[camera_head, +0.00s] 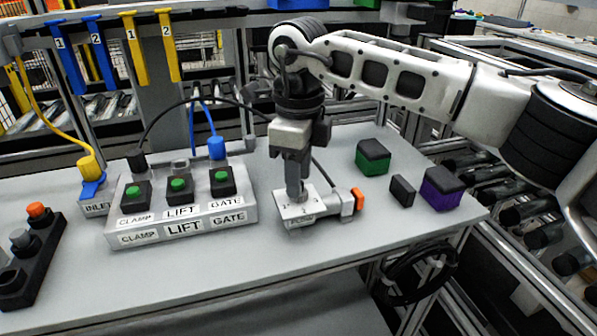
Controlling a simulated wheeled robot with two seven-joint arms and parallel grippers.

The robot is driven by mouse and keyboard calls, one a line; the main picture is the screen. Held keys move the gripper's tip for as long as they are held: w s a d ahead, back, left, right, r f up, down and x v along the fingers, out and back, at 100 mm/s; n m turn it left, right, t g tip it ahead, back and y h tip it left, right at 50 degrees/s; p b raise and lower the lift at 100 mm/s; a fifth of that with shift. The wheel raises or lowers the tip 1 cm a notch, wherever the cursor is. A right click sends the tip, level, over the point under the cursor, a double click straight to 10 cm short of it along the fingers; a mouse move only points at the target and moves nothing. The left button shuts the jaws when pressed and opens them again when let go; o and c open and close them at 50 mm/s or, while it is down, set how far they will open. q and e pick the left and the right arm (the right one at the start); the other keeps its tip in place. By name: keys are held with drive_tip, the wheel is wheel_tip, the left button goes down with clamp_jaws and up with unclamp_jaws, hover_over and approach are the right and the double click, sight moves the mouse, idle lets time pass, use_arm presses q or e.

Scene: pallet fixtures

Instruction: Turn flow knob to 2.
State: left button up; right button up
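The flow knob's base (318,213) is a small light-grey block with printed numbers on top, on the grey table right of the control panel. An orange-ended fitting (357,197) is on its right side. My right gripper (297,186) points straight down over the block, with its fingers at the knob's place. The fingers look close together and hide the knob, so I cannot tell whether they grip it or where it points. My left gripper is not in view.
A panel (181,231) labelled CLAMP, LIFT and GATE, with green buttons, stands left of the block. A green box (372,157), a dark block (402,191) and a purple box (441,188) sit to the right. A black button box (31,256) is at far left. The front table is clear.

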use_arm(q)
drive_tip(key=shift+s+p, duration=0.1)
drive_tip(key=shift+p, duration=0.25)
use_arm(e)
wheel_tip(320, 180, up, 16)
drive_tip(key=shift+f, duration=0.15)
